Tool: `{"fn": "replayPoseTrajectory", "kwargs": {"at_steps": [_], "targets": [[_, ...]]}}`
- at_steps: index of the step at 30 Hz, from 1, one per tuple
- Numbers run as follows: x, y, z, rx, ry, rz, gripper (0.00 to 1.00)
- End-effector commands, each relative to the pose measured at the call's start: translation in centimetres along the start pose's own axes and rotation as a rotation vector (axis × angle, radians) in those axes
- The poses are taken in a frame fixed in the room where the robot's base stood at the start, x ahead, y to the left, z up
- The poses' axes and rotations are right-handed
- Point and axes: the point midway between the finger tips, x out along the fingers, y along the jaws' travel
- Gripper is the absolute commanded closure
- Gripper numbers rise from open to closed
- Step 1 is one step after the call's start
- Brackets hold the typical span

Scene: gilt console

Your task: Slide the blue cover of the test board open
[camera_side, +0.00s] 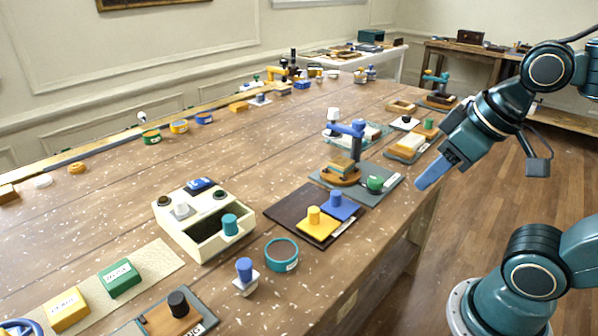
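A dark brown board (292,207), which appears to be the test board, lies near the right front edge of the table. On it a blue cover (342,207) with an upright blue knob sits beside and behind a yellow cover (318,228) with a yellow knob. The two covers look close together, and I cannot tell what lies under them. My gripper (421,186) is in the air to the right of the board, near the table's right edge, pointing down and left. It is clear of the blue cover. Its fingers overlap in this view, so their opening is hidden.
A grey board (398,172) with a blue-armed device and a green knob stands just behind the brown board. A cream box (177,222) with an open compartment stands left, a teal round container (282,255) in front.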

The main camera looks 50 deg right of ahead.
Motion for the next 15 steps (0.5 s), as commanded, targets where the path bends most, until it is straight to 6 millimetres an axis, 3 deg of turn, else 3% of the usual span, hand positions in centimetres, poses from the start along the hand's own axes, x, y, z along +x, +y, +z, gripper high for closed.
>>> {"fn": "replayPoseTrajectory", "kwargs": {"at_steps": [2,4,11,15], "targets": [[0.0,0.0,0.0,0.000,0.000,0.000,0.64],[0.0,0.0,0.0,0.000,0.000,0.000,0.57],[0.0,0.0,-0.8,-0.031,-0.022,0.001,0.57],[0.0,0.1,-2.3,-0.090,-0.059,0.000,0.57]]}}
